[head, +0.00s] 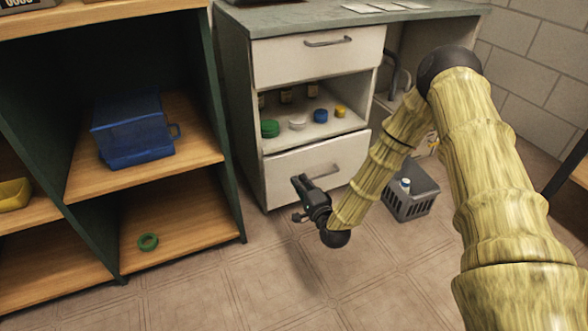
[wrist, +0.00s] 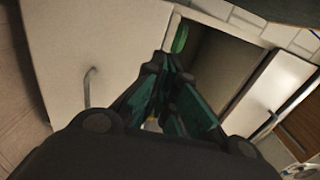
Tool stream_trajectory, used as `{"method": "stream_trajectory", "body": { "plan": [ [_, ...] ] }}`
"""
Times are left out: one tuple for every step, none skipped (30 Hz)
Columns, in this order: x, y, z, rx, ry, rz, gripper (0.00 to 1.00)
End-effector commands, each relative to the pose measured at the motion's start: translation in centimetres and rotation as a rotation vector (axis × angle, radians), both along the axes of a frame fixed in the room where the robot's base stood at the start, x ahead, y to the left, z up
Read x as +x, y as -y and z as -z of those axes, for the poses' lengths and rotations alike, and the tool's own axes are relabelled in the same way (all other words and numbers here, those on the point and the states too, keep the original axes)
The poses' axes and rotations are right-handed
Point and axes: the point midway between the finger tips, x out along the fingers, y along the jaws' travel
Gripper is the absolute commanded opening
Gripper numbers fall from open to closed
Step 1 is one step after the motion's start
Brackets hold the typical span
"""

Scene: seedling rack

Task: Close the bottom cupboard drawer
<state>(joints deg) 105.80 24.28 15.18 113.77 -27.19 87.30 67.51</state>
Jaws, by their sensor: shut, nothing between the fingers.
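The bottom drawer (head: 285,173) has a white front with a bar handle (head: 325,172), low on the grey-topped cupboard in the head view. Its front looks flush or nearly flush; I cannot tell whether a small gap is left. In the wrist view the bottom drawer (wrist: 115,50) fills the left, with its handle (wrist: 90,88) clear of the fingers. My gripper (head: 299,188) is shut and empty, in front of the drawer's lower part in the head view. In the wrist view my gripper (wrist: 165,72) shows its fingertips together. Contact with the drawer cannot be told.
The top drawer (head: 285,62) looks shut, above an open shelf with a green lid (head: 270,128) and a blue jar (head: 320,115). A grey crate (head: 408,206) stands on the floor at right. A shelf unit with a blue box (head: 135,135) is at left. The front floor is free.

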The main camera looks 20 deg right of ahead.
Motion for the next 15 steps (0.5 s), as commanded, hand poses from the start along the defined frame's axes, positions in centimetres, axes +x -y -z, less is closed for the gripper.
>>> {"method": "stream_trajectory", "body": {
  "plan": [
    [-0.6,0.1,-0.1,0.000,-0.003,0.001,0.00],
    [-0.9,0.2,-0.1,0.000,-0.003,0.001,0.00],
    [-1.2,0.2,-0.1,0.001,-0.003,0.001,0.00],
    [-1.4,0.3,-0.1,0.001,-0.002,0.001,0.00],
    [-1.6,0.3,0.0,0.001,-0.001,0.001,0.02],
    [-1.7,0.3,0.0,0.001,-0.001,0.001,0.09],
    [-1.8,0.4,0.1,-0.001,-0.003,0.000,0.15],
    [-1.8,0.6,0.3,-0.002,-0.006,-0.001,0.20],
    [-1.7,0.9,0.7,-0.004,-0.013,-0.001,0.27],
    [-1.6,1.4,1.2,-0.007,-0.021,0.000,0.31],
    [-1.4,2.0,1.8,-0.011,-0.032,0.000,0.31],
    [-1.2,3.0,2.7,-0.014,-0.047,0.001,0.31],
    [-0.9,3.8,3.4,-0.017,-0.060,0.001,0.31],
    [-0.6,4.8,4.2,-0.021,-0.074,0.002,0.31],
    [-0.2,6.2,5.2,-0.026,-0.092,0.002,0.31]
  ]
}}
